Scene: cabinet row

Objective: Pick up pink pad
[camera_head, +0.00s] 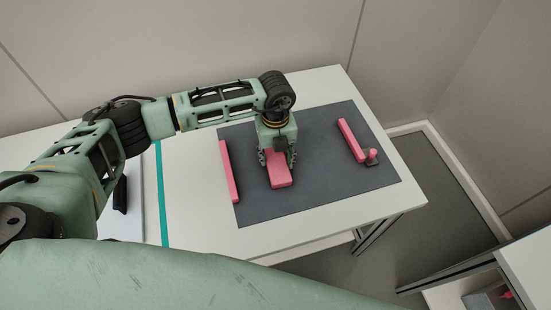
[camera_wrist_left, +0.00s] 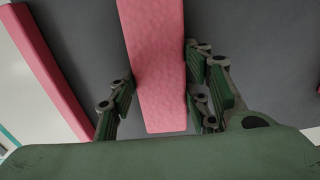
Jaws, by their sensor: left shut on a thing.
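The pink pad (camera_head: 280,174) is a thick, textured block over the dark grey mat (camera_head: 315,195) on the white table. My left gripper (camera_head: 277,160) comes down on it from above, with fingers on both sides of the pad. In the left wrist view, the pad (camera_wrist_left: 157,60) runs between the fingers of my left gripper (camera_wrist_left: 162,85), which is shut on it. The pad's far part is hidden under the gripper in the head view. I cannot tell whether it touches the mat. My right gripper is not in view.
A long pink strip (camera_head: 229,171) lies along the mat's left edge. A pink bar (camera_head: 350,140) and a small pink knob (camera_head: 372,155) on a dark base are at the right. A teal stripe (camera_head: 162,195) crosses the table. Walls stand behind and right.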

